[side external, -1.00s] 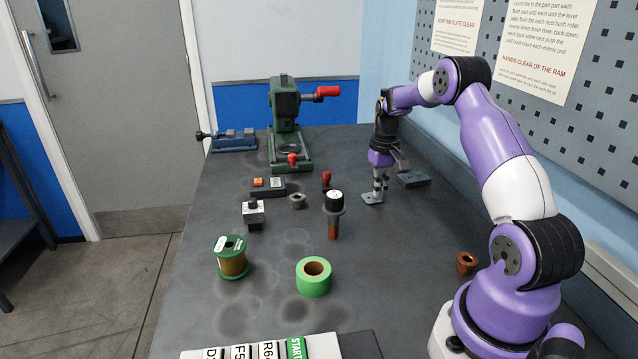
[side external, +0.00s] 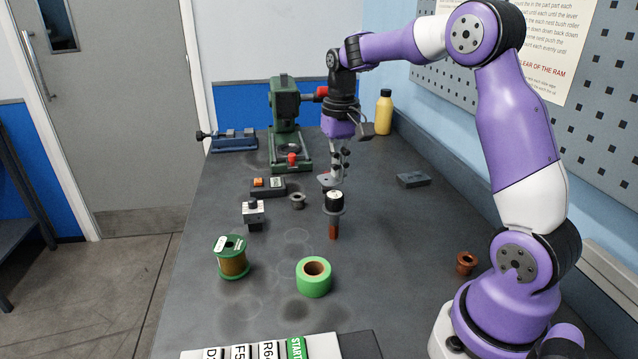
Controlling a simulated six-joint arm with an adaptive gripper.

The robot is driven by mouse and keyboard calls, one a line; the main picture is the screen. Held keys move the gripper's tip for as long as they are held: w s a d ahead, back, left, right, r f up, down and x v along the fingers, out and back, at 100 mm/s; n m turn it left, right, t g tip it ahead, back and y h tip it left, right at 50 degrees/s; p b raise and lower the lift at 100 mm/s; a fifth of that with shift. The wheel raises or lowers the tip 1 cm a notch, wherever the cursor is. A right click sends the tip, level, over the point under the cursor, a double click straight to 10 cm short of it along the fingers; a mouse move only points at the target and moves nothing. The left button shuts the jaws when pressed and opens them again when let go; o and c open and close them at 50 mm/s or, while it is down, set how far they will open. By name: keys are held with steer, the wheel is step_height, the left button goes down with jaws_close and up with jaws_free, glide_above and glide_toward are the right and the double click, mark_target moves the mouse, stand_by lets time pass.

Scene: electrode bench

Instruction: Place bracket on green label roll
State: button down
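The green label roll (side external: 314,285), a green ring with a brown core and open top, lies flat on the bench at the front middle. My gripper (side external: 335,174) points down farther back on the bench, behind the roll. It appears shut on the bracket (side external: 326,180), a small grey plate-like piece at its fingertips. The bracket seems held above the bench, apart from the roll. The fingers are small here, and a black-topped tool in front partly covers the grip area.
The black-topped tool (side external: 334,201) with a copper shank stands between my gripper and the roll. A green-flanged spool (side external: 232,258) stands left of the roll. A label board (side external: 265,349) lies in front. A copper bushing (side external: 466,263) sits right. Bench between roll and bushing is clear.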

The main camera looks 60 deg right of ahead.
steer(key=s+a+r+n, duration=0.1)
steer(key=s+a+n, duration=0.2)
steer(key=a+n, duration=0.35)
steer(key=s+a+r+n, duration=0.1)
steer(key=s+a+n, duration=0.3)
steer(key=a, duration=0.5)
steer(key=s+a+r+n, duration=0.1)
steer(key=s+a+n, duration=0.2)
steer(key=a+n, duration=0.35)
steer(key=m, duration=0.2)
glide_above(316, 260)
step_height(316, 260, down, 6)
steer(key=shift+f, duration=2.2)
steer(key=shift+f, duration=0.15)
steer(key=c, duration=1)
jaws_free()
steer(key=shift+c, duration=0.2)
